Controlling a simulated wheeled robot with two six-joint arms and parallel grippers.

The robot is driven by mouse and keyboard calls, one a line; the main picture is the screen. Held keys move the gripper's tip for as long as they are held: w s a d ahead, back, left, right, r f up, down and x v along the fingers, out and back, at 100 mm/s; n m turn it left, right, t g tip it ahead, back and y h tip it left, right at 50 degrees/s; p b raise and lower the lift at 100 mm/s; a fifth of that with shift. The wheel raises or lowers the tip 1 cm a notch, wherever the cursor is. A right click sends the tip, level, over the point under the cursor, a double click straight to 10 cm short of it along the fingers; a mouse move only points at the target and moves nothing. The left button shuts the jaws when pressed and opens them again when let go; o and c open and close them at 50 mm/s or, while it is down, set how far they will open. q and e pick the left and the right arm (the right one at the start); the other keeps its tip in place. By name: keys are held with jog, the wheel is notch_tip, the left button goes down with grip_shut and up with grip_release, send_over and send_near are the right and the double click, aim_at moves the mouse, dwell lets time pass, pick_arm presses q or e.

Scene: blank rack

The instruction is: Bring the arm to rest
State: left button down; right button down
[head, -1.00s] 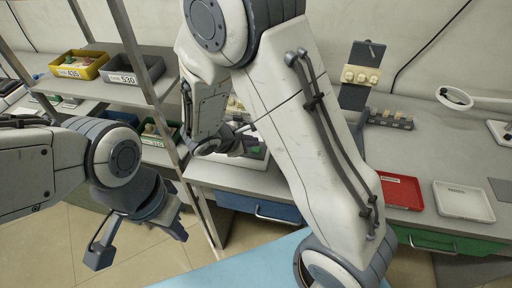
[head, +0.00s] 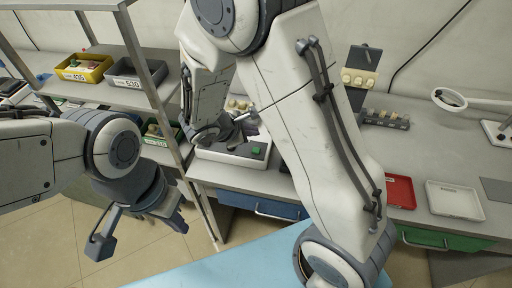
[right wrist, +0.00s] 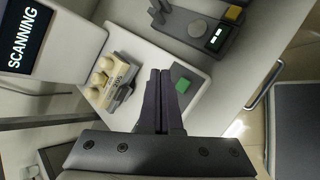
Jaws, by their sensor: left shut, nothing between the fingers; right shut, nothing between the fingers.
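My right gripper (head: 252,126) is shut and empty, above a white device with a green button (head: 230,153) on the bench. In the right wrist view its two fingers (right wrist: 165,82) are pressed together beside the green button (right wrist: 181,86), with nothing between them. A cream part with round knobs (right wrist: 103,78) sits on the white device, to the left of the fingers. My left gripper (head: 176,219) hangs over the floor at the lower left, shut and empty, away from the bench and shelf. My right arm hides part of the bench.
A shelf rack at left holds a yellow bin (head: 84,69), a dark bin (head: 136,76) and a green bin. A red tray (head: 400,192) and a white tray (head: 454,200) lie on the right bench. A screen reading "SCANNING" (right wrist: 22,38) stands near the right gripper.

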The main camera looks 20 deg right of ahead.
dwell(0.5)
jog(key=s+a+r+m+g+y, duration=0.1)
jog(key=s+a+r+m+y, duration=0.1)
jog(key=s, duration=0.5)
jog(key=s+a+r+m+g+y, duration=0.2)
jog(key=s+a+r+m+y, duration=0.1)
jog(key=s+a, duration=0.3)
jog(key=s+a+r+m+g+y, duration=0.1)
jog(key=s+a+r+m+y, duration=0.2)
jog(key=s, duration=0.7)
jog(key=shift+s+a+r+g+y, duration=0.15)
jog(key=shift+a+g+y, duration=0.25)
jog(key=shift+a, duration=0.6)
